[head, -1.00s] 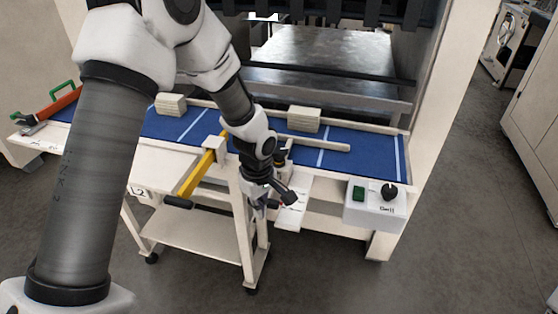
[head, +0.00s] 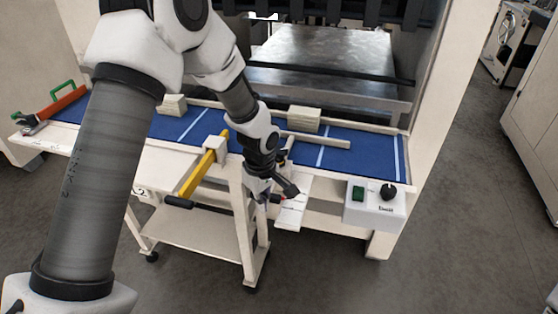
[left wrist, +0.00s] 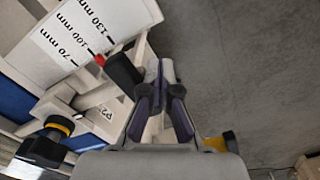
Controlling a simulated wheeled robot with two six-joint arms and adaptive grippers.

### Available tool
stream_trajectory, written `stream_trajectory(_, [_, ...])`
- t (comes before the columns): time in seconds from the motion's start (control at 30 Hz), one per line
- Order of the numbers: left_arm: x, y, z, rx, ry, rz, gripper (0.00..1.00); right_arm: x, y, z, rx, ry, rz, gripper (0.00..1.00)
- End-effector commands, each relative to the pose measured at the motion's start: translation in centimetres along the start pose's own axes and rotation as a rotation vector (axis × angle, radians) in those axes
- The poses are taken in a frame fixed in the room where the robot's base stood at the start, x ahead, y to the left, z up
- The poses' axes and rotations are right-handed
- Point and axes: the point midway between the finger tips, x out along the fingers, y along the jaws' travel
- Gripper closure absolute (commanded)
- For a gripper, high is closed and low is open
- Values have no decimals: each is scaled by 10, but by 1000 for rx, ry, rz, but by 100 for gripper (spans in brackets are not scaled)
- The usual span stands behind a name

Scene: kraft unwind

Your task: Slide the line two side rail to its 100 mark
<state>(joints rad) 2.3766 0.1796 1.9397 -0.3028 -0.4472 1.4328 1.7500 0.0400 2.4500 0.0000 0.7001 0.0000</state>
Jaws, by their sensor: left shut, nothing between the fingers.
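The line two side rail shows in the head view as a pale bar (head: 318,140) lying over the blue belt. A black handle (left wrist: 122,71) with a red tip (left wrist: 99,60) shows in the left wrist view. The white scale plate (left wrist: 65,47) there reads 70, 100 and 130 mm; the red tip looks close to level with the 100 mark. The plate also shows in the head view (head: 292,208). My left gripper (left wrist: 162,68) is shut and empty, close beside the handle; whether it touches cannot be told. It shows in the head view (head: 264,203). My right gripper is out of view.
A yellow bar with a black grip (head: 204,172) stands left of my gripper. A control box (head: 375,203) with a green button and black knob is at right. A cart (head: 195,228) stands below.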

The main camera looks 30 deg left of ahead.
Motion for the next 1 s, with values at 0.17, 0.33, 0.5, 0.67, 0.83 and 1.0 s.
stream_trajectory(0.17, [-1,4,-2,-1,1,2,100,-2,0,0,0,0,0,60])
stream_trajectory(0.33, [0,5,-3,-1,0,2,100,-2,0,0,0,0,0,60])
stream_trajectory(0.5, [0,0,0,1,0,0,100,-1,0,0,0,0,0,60])
stream_trajectory(0.67, [0,-6,4,1,1,0,100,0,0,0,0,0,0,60])
stream_trajectory(0.83, [0,-12,7,0,1,1,100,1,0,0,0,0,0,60])
stream_trajectory(1.0, [-7,-12,7,0,1,1,100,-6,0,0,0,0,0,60])
